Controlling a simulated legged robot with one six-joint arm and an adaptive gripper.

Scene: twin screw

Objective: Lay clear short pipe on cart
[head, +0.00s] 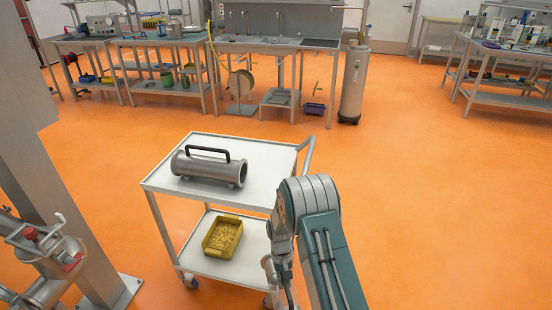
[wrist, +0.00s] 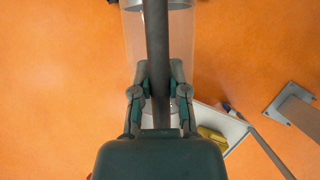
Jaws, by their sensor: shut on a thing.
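My gripper (wrist: 160,88) is shut on the dark handle bar of the clear short pipe (wrist: 183,38) in the wrist view. The pipe is see-through, with a metal ring at its top end, and orange floor shows through it. The lower part of the pipe is hidden behind my gripper. The cart (head: 275,158) stands left of my arm in the head view, with a pale top tray and a lower shelf. A corner of the cart (wrist: 232,130) shows at lower right in the wrist view. My gripper is mostly hidden by my arm in the head view.
A metal pipe (head: 205,170) with a black handle lies across the cart's top tray, leaving bare tray in front and behind. A yellow bin (head: 222,236) sits on the lower shelf. A grey post (head: 75,220) stands at left. Open orange floor lies to the right.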

